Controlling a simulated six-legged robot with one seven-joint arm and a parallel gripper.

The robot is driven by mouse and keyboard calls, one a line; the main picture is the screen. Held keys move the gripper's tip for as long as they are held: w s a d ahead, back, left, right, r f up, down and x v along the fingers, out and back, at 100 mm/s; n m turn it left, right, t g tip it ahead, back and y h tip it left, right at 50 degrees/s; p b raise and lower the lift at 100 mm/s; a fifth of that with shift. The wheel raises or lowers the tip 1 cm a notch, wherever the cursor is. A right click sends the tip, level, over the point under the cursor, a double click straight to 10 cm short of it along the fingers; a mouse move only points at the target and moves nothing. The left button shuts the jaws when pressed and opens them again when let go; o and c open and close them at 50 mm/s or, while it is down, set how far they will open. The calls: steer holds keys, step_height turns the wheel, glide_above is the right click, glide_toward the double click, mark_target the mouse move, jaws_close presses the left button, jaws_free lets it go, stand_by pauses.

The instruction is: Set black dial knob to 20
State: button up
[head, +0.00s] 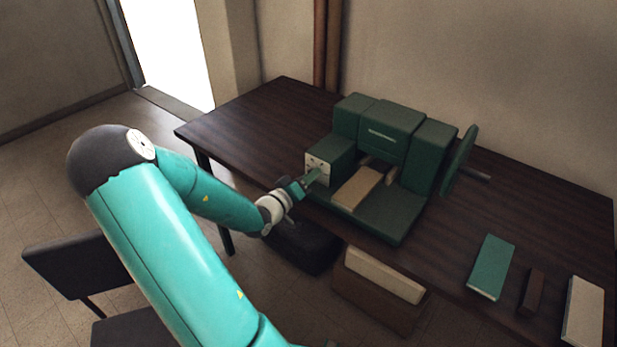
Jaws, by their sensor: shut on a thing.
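A dark green machine stands on the dark wooden table, with a pale dial plate (318,166) on the front of its left block. My gripper (313,177) reaches from the left to the front of this plate. Its fingers are shut at the plate, where the black dial knob sits; the knob is mostly hidden by the fingers and too small to make out. The scale marks and the knob's setting cannot be read from here.
The green machine (385,130) has a pale block (357,188) on its base and a handwheel (459,160) at its right. A teal book (491,267), a brown block (531,292) and a pale book (583,312) lie at the right. A box (378,290) stands below the table edge. The table's left part is clear.

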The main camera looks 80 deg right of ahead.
steer(key=o, duration=1)
steer(key=shift+w+a, duration=0.1)
steer(key=v, duration=1.3)
steer(key=shift+w+a, duration=0.1)
steer(key=shift+a, duration=0.2)
steer(key=shift+w, duration=0.1)
